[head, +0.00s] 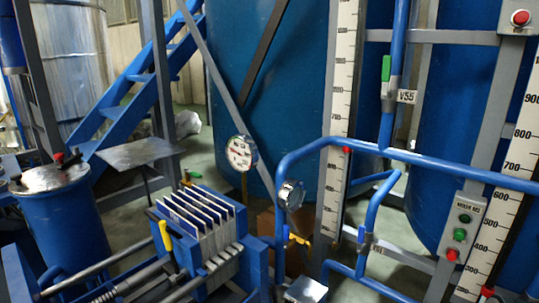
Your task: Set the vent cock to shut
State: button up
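No part in view is labelled as the vent cock, and I cannot tell which fitting it is. A valve with an upright green handle (386,68) sits on a vertical blue pipe beside a tag reading V55 (406,96). A small yellow handle (298,239) shows on the lower pipework near a round gauge (291,195). A larger yellow handle (165,236) stands tilted at the left of the plate stack. A small dark and red fitting (66,158) sits on the lid of a blue vessel (66,215). My gripper is not in view.
Blue pipes (440,158) cross the right side in front of large blue tanks (255,80). A plate stack (200,222) fills the lower middle. A control box (461,228) with buttons hangs at right.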

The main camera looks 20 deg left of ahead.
aim_at(194, 174)
jog(key=u, duration=0.45)
jog(key=i, duration=0.85)
jog(key=u, duration=1.25)
jog(key=i, duration=0.4)
jog(key=u, duration=0.4)
